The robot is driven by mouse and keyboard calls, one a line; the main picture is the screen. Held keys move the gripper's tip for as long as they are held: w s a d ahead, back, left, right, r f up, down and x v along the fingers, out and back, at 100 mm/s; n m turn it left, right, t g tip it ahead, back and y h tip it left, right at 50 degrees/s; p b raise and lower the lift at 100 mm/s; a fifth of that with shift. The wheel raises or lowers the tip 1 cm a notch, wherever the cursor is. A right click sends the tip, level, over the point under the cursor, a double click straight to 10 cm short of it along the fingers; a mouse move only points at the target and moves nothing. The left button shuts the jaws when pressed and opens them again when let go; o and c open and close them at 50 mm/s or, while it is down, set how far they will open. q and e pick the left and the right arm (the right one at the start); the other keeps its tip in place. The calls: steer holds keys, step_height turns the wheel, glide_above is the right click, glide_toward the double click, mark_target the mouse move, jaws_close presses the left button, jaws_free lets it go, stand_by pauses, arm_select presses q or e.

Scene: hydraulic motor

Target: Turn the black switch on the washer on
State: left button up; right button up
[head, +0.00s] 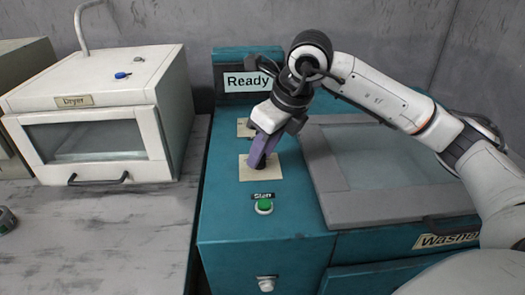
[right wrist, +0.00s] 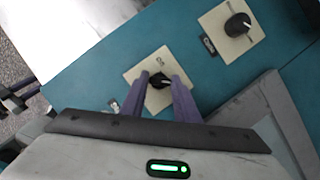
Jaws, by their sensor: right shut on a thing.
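The teal washer (head: 222,222) stands in the middle and right of the head view, with a "Ready" display at its back. A black switch (right wrist: 160,81) on a cream plate (head: 246,173) sits on its top panel. My right gripper (head: 259,162) reaches down onto this switch, its purple fingers on either side of it in the right wrist view (right wrist: 160,86); it is shut on the switch. In the head view the fingers hide most of the switch. A second black switch (right wrist: 238,26) on a similar plate is free of the gripper. My left gripper is not in view.
A green Start button (head: 264,206) is in front of the held switch. The washer's grey-framed lid (head: 330,180) is shut, to the right. A white knob (head: 267,284) is on the front face. A dryer (head: 120,95) stands on the grey table to the left.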

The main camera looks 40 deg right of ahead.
steer(key=shift+m, duration=0.3)
steer(key=o, duration=1)
steer(key=shift+o, duration=0.2)
steer(key=a+v, duration=0.1)
steer(key=v, duration=0.9)
steer(key=shift+d+r, duration=0.15)
steer(key=shift+d, duration=0.25)
steer(key=shift+s, duration=0.15)
